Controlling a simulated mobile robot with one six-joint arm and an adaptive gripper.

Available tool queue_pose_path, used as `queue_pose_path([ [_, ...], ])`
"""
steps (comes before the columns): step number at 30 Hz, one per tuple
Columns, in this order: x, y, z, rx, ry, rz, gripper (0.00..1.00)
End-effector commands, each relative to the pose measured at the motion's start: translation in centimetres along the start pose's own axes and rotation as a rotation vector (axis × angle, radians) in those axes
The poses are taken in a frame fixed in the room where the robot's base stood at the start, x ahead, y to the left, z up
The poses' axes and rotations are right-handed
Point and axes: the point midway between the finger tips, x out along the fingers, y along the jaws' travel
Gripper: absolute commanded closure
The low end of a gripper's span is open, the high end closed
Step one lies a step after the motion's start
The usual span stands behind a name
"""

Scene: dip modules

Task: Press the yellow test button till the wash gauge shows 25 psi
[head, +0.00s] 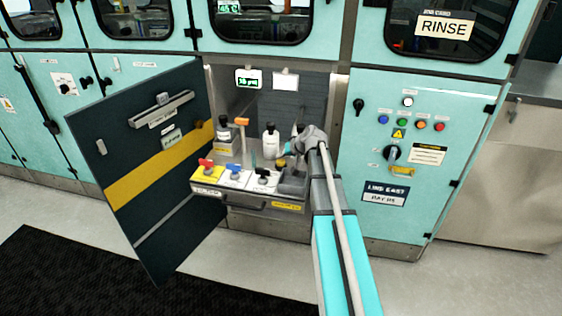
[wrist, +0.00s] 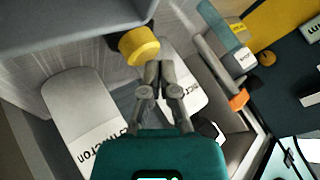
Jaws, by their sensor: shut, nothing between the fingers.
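The yellow test button (wrist: 139,45) is a round yellow cap on the edge of a grey panel at the top of the wrist view. My gripper (wrist: 153,68) is shut and empty, with its fingertips just beside the lower right of the cap; I cannot tell whether they touch it. In the head view a small yellow piece (head: 281,163) shows below my wrist, and my fingers are mostly hidden there. A small display (head: 248,79) with green digits hangs at the back of the open bay; it seems to be the gauge, and its reading is too small to be sure of.
A tray (head: 236,195) with red, blue and black valves (head: 207,165) sticks out of the bay. The dark open door (head: 150,165) stands left; the teal RINSE cabinet (head: 400,205) stands right.

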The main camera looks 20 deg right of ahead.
Motion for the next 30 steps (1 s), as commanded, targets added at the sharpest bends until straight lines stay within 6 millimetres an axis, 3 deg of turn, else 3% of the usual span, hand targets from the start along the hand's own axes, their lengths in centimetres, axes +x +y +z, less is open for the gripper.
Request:
queue_pose_path([
  [30, 0.55, 0.39, 0.40, 0.000, 0.000, 0.000, 1.00],
])
